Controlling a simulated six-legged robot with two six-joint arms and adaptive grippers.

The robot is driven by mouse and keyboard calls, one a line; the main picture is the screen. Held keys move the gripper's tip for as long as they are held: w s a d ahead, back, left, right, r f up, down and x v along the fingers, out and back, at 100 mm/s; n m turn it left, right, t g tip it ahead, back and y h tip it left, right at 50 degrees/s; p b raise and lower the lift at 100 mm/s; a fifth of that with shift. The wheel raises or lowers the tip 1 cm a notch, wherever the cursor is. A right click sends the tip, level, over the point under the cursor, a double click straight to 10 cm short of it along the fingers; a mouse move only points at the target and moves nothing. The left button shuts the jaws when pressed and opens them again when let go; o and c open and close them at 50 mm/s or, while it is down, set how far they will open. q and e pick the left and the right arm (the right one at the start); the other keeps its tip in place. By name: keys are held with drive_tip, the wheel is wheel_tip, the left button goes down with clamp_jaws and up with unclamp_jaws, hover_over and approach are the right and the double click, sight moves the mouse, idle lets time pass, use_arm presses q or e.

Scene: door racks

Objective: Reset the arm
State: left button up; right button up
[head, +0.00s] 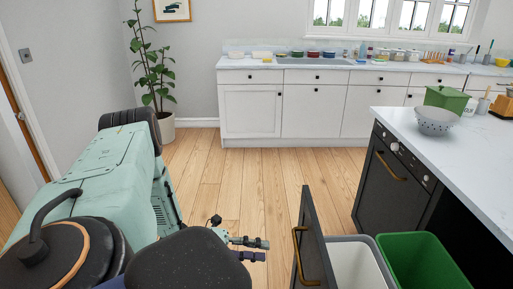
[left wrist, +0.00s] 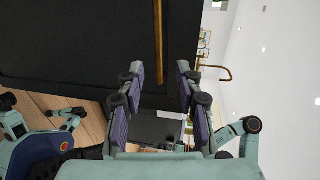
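My left gripper (head: 262,249) is low in the middle of the head view, left of a pulled-out dark drawer front (head: 312,232) with a brass handle (head: 299,256). Its fingers point towards that front and are apart with nothing between them. In the left wrist view the same gripper (left wrist: 159,84) shows two spread fingers with purple pads. The black front (left wrist: 85,45) and its brass bar handle (left wrist: 158,40) are beyond the fingertips, and the fingers look clear of the handle.
The open drawer holds a pale bin (head: 360,262) and a green bin (head: 425,262). To the right, an island with a white top (head: 465,155) carries a colander (head: 436,121) and a green box (head: 447,98). White cabinets (head: 315,110) line the back. The wooden floor (head: 250,185) between is clear.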

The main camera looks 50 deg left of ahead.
idle(0.5)
use_arm(q)
drive_tip(key=d+f+n+g+y+b, duration=0.1)
drive_tip(key=d+f+n+g+y, duration=0.25)
drive_tip(key=n, duration=0.75)
drive_tip(key=d+f+n+y+b, duration=0.1)
drive_tip(key=d+f+n+y, duration=0.25)
drive_tip(key=f+n, duration=0.55)
drive_tip(key=s+d+f+n+g+y+b, duration=0.1)
drive_tip(key=s+d+n+g+b, duration=0.2)
drive_tip(key=s+d, duration=0.3)
drive_tip(key=s+d+f+n+g+y+b, duration=0.1)
drive_tip(key=s+d+n+g+b, duration=0.2)
drive_tip(key=s, duration=0.8)
drive_tip(key=d+g, duration=0.2)
drive_tip(key=shift+s+d+f+g+y, duration=0.2)
drive_tip(key=shift+s+d+g+y, duration=0.1)
drive_tip(key=shift+d+g, duration=0.1)
